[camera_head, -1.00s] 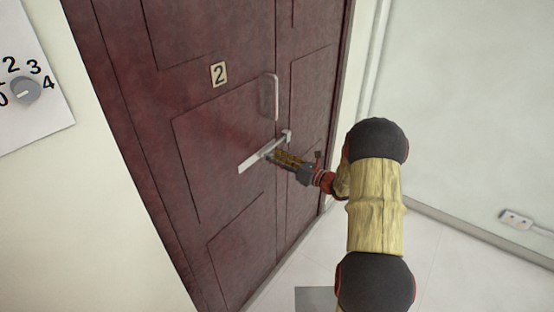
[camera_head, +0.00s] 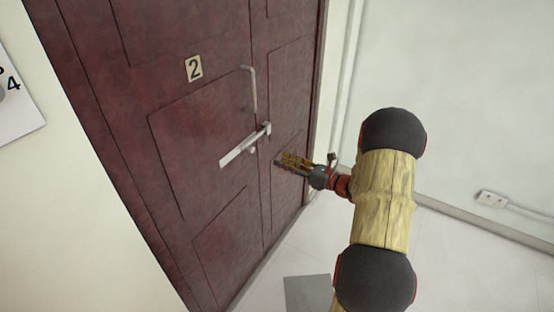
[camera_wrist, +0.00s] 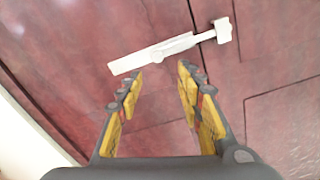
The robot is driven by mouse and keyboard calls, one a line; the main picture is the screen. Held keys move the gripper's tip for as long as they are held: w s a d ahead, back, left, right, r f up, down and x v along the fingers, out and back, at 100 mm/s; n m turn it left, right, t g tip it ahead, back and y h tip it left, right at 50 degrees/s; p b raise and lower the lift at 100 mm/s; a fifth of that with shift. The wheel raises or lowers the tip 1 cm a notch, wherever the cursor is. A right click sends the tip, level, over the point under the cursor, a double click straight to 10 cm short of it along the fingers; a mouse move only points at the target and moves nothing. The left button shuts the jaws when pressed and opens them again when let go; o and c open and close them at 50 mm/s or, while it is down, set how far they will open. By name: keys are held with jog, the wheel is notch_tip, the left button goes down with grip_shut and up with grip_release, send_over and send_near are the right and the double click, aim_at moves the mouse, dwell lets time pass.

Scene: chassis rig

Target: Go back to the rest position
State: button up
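My gripper (camera_head: 282,161) is in front of the dark red door (camera_head: 190,125), to the right of and a little below the white latch bar (camera_head: 238,150). The latch bar slants across the door seam below the pull handle (camera_head: 250,90). In the wrist view, the gripper (camera_wrist: 158,80) has its two yellow-padded fingers apart with nothing between them. The latch bar (camera_wrist: 155,56) lies beyond the fingertips there, apart from them.
A white panel with a dial (camera_head: 20,100) is on the left wall. A power socket (camera_head: 491,199) is low on the right wall. A grey floor patch (camera_head: 305,292) lies below my arm.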

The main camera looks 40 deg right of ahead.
jog(key=shift+s, duration=0.1)
dwell(0.6)
jog(key=s+a+f+n+g+y, duration=0.1)
jog(key=s+a+f+n+g, duration=0.25)
jog(key=a+f, duration=0.2)
jog(key=s+a+n+g, duration=1)
jog(key=s+a+n, duration=0.3)
jog(key=a+n, duration=0.1)
jog(key=s+a+r+n+t+h, duration=0.1)
jog(key=s+a+r+n+h, duration=0.2)
jog(key=r+n, duration=0.6)
jog(key=s+a+r+n+t+h, duration=0.1)
jog(key=s+a+r+n+h, duration=0.3)
jog(key=s+a+r+n, duration=0.4)
jog(key=shift+s+a+r+n, duration=0.25)
jog(key=shift+a+r+n, duration=0.3)
jog(key=shift+a, duration=0.5)
